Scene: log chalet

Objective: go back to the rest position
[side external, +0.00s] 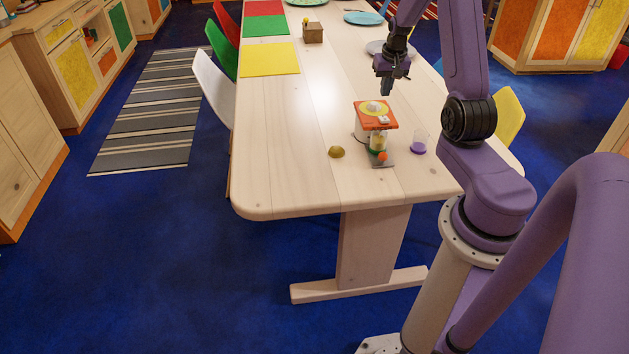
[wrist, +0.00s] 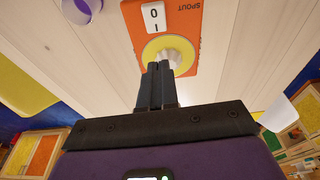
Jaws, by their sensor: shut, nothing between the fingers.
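My gripper (side external: 386,88) is shut and empty, in the air above the light wooden table, behind and a little above the orange-topped machine (side external: 365,118). The machine has a yellow disc with a pale knob and a white switch on top, and a clear container low on its front. In the wrist view my gripper's fingers (wrist: 157,76) are together, pointing toward the pale knob (wrist: 168,55) on the yellow disc. The white switch (wrist: 153,18), marked 0 and I, lies beyond it. I cannot tell the gap between fingertips and knob from the wrist view alone.
On the table (side external: 300,175) are a brown lump (side external: 336,152) and a purple-based clear cup (side external: 419,143) beside the machine. A wooden block (side external: 312,32), plates and coloured mats (side external: 269,59) are farther back. Chairs line the table's left side. The table's near left is clear.

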